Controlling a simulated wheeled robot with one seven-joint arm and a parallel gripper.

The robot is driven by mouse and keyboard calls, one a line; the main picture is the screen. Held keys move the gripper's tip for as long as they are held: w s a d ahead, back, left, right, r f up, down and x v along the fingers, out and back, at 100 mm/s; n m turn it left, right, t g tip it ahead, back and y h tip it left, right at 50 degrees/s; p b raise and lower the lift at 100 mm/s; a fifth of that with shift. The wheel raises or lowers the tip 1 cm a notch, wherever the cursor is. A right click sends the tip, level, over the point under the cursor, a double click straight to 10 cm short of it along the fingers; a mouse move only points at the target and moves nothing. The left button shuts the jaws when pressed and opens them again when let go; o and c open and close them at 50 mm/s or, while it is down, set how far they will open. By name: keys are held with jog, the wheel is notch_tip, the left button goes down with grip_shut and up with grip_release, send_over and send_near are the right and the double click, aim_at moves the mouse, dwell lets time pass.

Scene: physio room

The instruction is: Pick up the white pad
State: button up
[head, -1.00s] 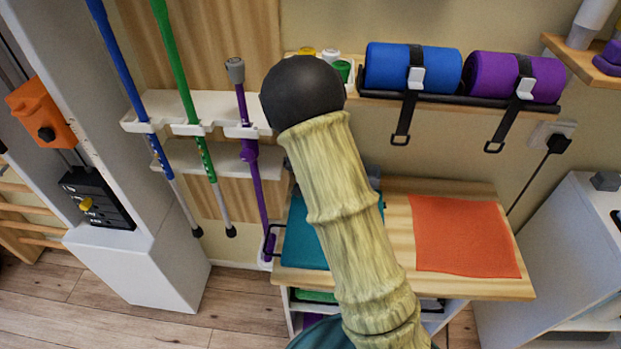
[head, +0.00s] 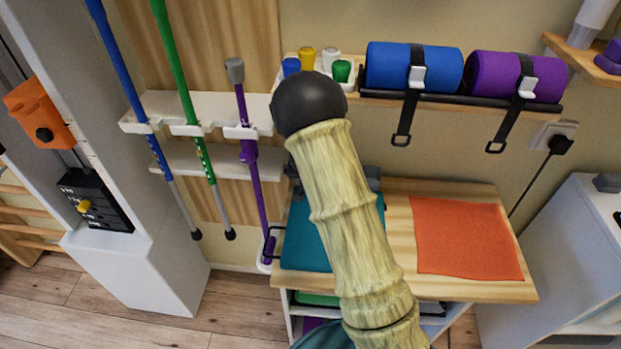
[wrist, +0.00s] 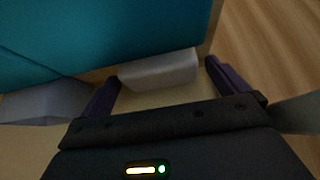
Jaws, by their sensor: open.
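In the wrist view, a pale whitish-grey block, which looks like the white pad (wrist: 158,72), lies at the edge of a teal mat (wrist: 110,35). My gripper (wrist: 162,70) is open, with one dark purple finger on each side of the pad and gaps between. I cannot tell how far the fingers are above or beyond it. In the head view my arm hides the gripper and the pad; the teal mat (head: 304,238) shows to the left of the arm.
An orange mat (head: 466,240) lies on the wooden bench top (head: 395,210). Blue (head: 388,65) and purple (head: 490,75) rollers sit on a wall rack above. Several small coloured pots and a white one (head: 331,60) stand on a shelf. Poles hang at left. A grey block (wrist: 45,103) lies left in the wrist view.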

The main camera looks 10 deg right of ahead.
jog(key=shift+c, duration=0.2)
jog(key=c, duration=1)
jog(key=shift+o, duration=0.2)
jog(key=shift+s+a+r, duration=0.15)
jog(key=shift+s+r, duration=0.15)
jog(key=shift+r, duration=0.05)
notch_tip(320, 180, up, 6)
jog(key=p, duration=0.3)
jog(key=shift+r, duration=0.2)
jog(key=s+a, duration=0.2)
jog(key=s, duration=0.4)
jog(key=s+a+b, duration=0.1)
jog(key=s+a, duration=0.1)
jog(key=s, duration=0.4)
jog(key=s+a+b, duration=0.1)
jog(key=s+a, duration=0.1)
jog(key=s, duration=0.4)
jog(key=shift+s, duration=0.25)
